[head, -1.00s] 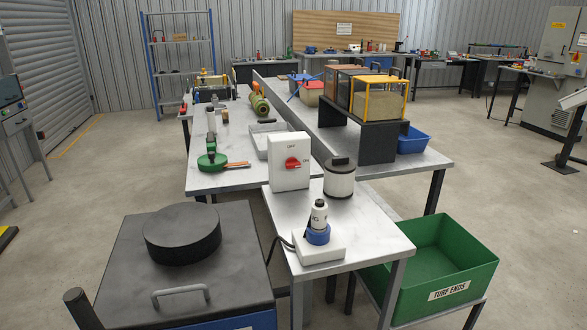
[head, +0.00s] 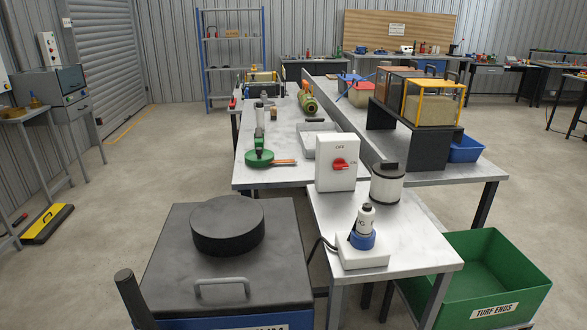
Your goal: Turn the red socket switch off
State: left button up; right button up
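The red socket switch (head: 340,164) is a red rotary knob on the front of a white box (head: 336,181). The box stands upright at the back left of the small near table (head: 405,238). Small lettering is printed above the knob; the knob's exact setting is too small to tell for sure. A white socket base (head: 362,257) with a blue collar and a white plug (head: 366,218) stands in front of the box, with a dark cable at its left. Neither of my grippers is in view.
A dark-lidded unit (head: 270,260) with a round black disc (head: 228,226) stands at the near left. A white canister (head: 387,187) is close right of the switch box. A green bin (head: 480,270) is at the near right. Long workbenches (head: 270,178) run behind; open floor lies left.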

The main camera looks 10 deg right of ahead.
aim_at(339, 164)
jog(key=l+u, duration=1)
jog(key=l, duration=0.15)
jog(key=k+l+u, duration=0.1)
jog(key=l, duration=0.3)
jog(key=k+l+u, duration=0.1)
jog(key=l, duration=0.35)
jog(key=k+l+u, duration=0.1)
jog(key=l, duration=0.3)
jog(key=k+l+u, duration=0.1)
jog(key=l, duration=0.3)
jog(key=k+l+u, duration=0.1)
jog(key=l, duration=0.3)
jog(key=k+l, duration=0.15)
jog(key=l, duration=0.2)
jog(key=k+l, duration=0.15)
jog(key=l, duration=0.2)
jog(key=k+l, duration=0.2)
jog(key=l, duration=0.15)
jog(key=k+l, duration=0.15)
jog(key=l, duration=0.15)
